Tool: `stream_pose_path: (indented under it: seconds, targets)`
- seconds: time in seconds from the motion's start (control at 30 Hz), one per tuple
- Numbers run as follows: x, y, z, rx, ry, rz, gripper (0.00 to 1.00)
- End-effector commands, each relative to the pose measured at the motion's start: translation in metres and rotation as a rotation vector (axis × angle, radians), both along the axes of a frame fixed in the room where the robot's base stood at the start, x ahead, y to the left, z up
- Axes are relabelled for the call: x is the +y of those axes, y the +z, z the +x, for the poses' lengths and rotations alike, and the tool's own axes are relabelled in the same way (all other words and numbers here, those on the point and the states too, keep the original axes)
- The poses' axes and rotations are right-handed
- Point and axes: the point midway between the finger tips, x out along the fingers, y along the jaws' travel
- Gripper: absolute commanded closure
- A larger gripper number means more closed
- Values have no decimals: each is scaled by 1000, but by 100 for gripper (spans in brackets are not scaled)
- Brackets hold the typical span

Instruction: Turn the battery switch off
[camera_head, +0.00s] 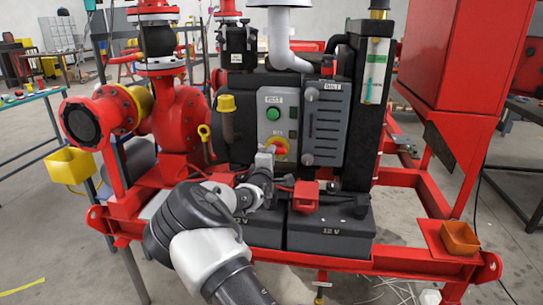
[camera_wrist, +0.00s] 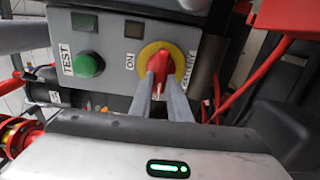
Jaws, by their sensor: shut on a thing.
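The battery switch is a red handle on a round yellow plate (camera_head: 284,147), low on the grey control panel. In the wrist view, the red handle (camera_wrist: 160,66) sits on its yellow plate, with an "ON" label to its left and a partly hidden label to its right. My gripper (camera_wrist: 161,76) is shut on the red handle, one finger on each side. In the head view my gripper (camera_head: 268,153) reaches the switch from the lower left and covers part of the plate.
A green button (camera_wrist: 89,65) beside a "TEST" label is left of the switch. Black batteries (camera_head: 330,235) sit below, with a red terminal cover (camera_head: 305,195). Red pump pipework (camera_head: 180,115) stands left, and a red cabinet (camera_head: 465,60) stands right.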

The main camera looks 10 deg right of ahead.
Motion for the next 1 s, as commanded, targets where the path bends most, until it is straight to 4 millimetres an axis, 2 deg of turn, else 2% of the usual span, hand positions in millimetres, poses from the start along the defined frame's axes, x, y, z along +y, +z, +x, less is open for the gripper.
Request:
stream_pose_path:
  seconds: [0.03, 0.13, 0.43, 0.57, 0.67, 1.0]
  targets:
    - [-1, -1, 0, 3, -2, -3, 80]
    - [-1, -1, 0, 3, -1, -2, 65]
    - [0, 0, -1, 1, 0, -1, 65]
    - [4, 0, -10, 2, 0, 0, 65]
    - [10, 1, -27, 3, 0, 0, 65]
    - [35, 1, -106, 5, 1, -2, 65]
